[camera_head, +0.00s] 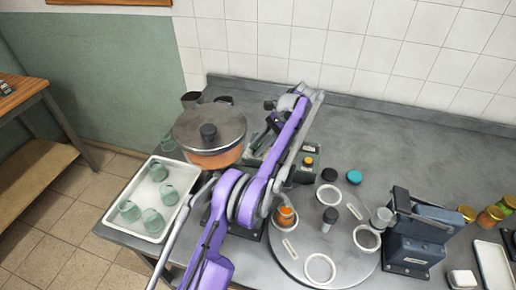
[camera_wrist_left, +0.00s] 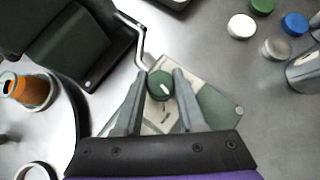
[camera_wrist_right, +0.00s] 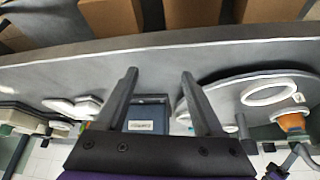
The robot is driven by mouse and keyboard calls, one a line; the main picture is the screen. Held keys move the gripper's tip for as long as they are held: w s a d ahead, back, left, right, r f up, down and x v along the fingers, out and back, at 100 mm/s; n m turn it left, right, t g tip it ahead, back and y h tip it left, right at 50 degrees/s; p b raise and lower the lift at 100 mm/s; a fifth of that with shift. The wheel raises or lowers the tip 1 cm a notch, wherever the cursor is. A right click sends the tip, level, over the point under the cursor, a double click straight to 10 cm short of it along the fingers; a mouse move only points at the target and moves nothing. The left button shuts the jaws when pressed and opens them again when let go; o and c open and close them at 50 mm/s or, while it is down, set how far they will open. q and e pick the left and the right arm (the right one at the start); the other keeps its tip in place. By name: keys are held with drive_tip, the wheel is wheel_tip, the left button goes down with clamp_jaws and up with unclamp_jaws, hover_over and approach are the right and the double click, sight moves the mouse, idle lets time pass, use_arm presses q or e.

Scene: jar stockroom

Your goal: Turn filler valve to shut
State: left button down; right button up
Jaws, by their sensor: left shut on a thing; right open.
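The filler valve knob (camera_wrist_left: 159,84) is round and dark green with a white pointer mark, set on a pale plate (camera_wrist_left: 218,107). My left gripper (camera_wrist_left: 159,76) is shut on this knob, one finger on each side. In the head view my left gripper (camera_head: 268,128) is beside the lidded filler pot (camera_head: 205,135), and my purple arm hides much of the valve area. My right gripper (camera_wrist_right: 158,73) is open and empty in the right wrist view, with a blue-grey machine (camera_wrist_right: 146,117) beyond its fingers.
A turntable (camera_head: 345,270) carries an orange-filled jar (camera_head: 285,217) and white rings. A white tray (camera_head: 188,190) of greenish jars stands at the left. A bent metal rod (camera_wrist_left: 139,45) is close to my left fingers. Loose caps (camera_wrist_left: 241,26) lie nearby.

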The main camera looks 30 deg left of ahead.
use_arm(q)
drive_tip(key=c, duration=0.5)
unclamp_jaws()
